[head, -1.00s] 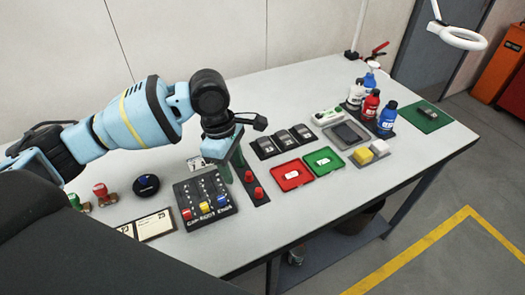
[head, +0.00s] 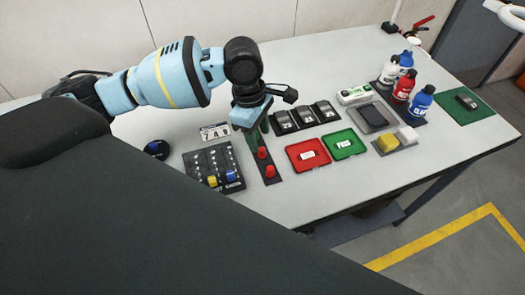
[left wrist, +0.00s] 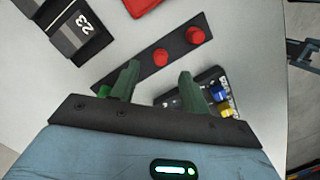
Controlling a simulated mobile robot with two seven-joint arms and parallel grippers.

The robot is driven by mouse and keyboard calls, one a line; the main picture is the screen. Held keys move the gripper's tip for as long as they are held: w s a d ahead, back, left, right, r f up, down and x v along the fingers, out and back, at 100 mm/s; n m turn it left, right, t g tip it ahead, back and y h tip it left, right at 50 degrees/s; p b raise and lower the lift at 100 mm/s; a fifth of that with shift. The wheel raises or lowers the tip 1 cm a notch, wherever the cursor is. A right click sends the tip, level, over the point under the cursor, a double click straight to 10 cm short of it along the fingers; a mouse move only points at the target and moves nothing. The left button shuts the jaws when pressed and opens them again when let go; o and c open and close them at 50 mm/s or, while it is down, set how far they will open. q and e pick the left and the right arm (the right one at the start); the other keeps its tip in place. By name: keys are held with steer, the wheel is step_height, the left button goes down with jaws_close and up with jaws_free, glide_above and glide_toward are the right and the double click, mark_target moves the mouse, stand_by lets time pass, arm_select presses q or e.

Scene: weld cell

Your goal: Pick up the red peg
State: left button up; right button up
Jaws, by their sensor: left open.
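Two red pegs stand on a narrow black strip: the far one (head: 262,153) and the near one (head: 269,171). In the left wrist view, one red peg (left wrist: 160,57) is just beyond and between the fingertips, and the other (left wrist: 195,35) is further up and right. My left gripper (head: 257,132) points down over the far end of the strip. Its green fingers also show in the left wrist view (left wrist: 160,72), apart and with nothing held. A small green piece (left wrist: 104,91) on the strip is partly behind the left finger. My right gripper is not in view.
A black control box (head: 214,160) with blue and yellow knobs is left of the strip. Black number blocks (head: 304,115), a red tray (head: 308,165) and a green tray (head: 355,150) are to the right. Bottles (head: 420,102) stand further right. My dark body covers the lower left.

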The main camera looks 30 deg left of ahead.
mark_target(262, 149)
arm_select(q)
steer(key=f, duration=0.4)
steer(key=shift+d+f+b, duration=0.35)
steer(key=shift+d, duration=0.05)
jaws_close()
